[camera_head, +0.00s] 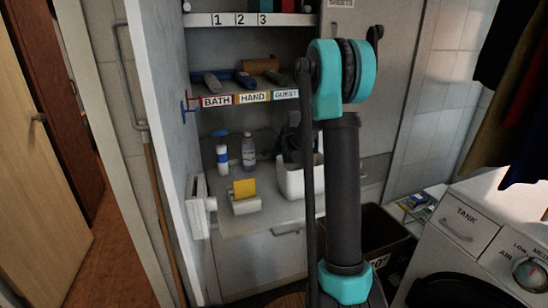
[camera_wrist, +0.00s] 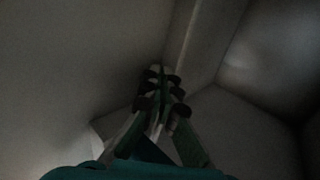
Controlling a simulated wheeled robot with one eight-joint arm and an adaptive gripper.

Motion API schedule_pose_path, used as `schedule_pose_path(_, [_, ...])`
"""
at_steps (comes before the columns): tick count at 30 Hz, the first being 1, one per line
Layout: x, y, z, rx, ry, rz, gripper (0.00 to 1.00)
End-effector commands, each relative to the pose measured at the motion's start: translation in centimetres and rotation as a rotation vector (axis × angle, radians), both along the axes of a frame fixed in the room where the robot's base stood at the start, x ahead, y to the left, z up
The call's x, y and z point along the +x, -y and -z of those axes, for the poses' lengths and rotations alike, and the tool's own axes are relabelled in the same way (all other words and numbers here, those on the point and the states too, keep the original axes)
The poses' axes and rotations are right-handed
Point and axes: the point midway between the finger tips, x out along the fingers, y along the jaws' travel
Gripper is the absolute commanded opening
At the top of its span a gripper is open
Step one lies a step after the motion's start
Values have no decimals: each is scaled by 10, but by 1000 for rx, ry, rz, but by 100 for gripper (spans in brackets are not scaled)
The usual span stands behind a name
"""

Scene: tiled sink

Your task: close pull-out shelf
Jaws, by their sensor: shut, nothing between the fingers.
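The pull-out shelf (camera_head: 265,219) is a pale board low in the open cabinet in the head view. It sticks out toward me, with a white container (camera_head: 291,183), two bottles and a small holder on it. My arm stands in front of its right part and hides some of it. My gripper (camera_wrist: 163,75) is shut and empty in the wrist view, with its fingers pointing into a dim, pale corner. In the head view a dark part of it seems to show at the white container, mostly hidden by my arm. I cannot tell whether it touches anything.
The white cabinet door (camera_head: 157,130) stands open at the left. A shelf with labels (camera_head: 250,97) lies above. A dark bin (camera_head: 388,235) stands at the lower right, beside a white washing machine (camera_head: 470,235). A wooden door (camera_head: 38,170) is far left.

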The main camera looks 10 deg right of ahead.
Motion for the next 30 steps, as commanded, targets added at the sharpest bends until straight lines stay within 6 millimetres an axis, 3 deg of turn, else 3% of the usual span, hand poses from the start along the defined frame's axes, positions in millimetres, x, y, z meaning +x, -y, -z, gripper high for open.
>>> schedule_pose_path(8, [28,-6,0,0,0,-1,0])
schedule_pose_path(30, [164,-33,0,-1,0,-1,0])
